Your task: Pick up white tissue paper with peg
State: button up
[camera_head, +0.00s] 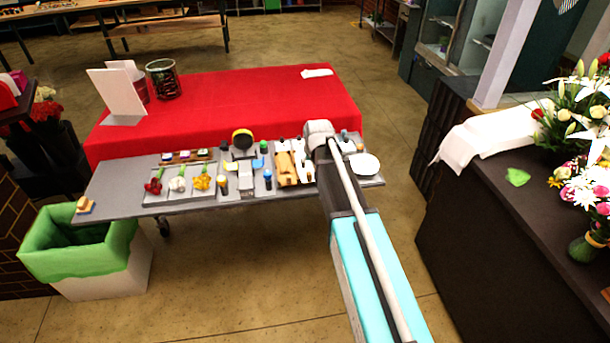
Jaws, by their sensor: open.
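A small white folded piece (317,73), which may be tissue paper, lies near the far right of the red-covered table. A larger white sheet (485,137) drapes over the left edge of the dark counter. Several small white pieces, perhaps pegs (283,145), stand at the back of a tray on the grey table. They are too small to identify surely, and I cannot tell which white paper has a peg. My arm (345,185) reaches over the right part of the grey table. My gripper cannot be made out.
The grey table (120,182) holds trays with flower heads, tools and a white dish (364,163). A green-lined bin (85,255) stands at left. The dark counter (480,210) at right bears bouquets (590,150). Floor between table and counter is clear.

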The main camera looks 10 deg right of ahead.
aim_at(309, 173)
jog(key=shift+b+x, duration=1.9)
jog(key=shift+x, duration=0.5)
jog(key=shift+w, duration=0.1)
jog(key=shift+b+x, duration=2.35)
jog(key=shift+x, duration=0.2)
jog(key=shift+w+a+r, duration=0.1)
jog(key=shift+a, duration=0.05)
grip_shut()
jog(key=shift+r, duration=0.15)
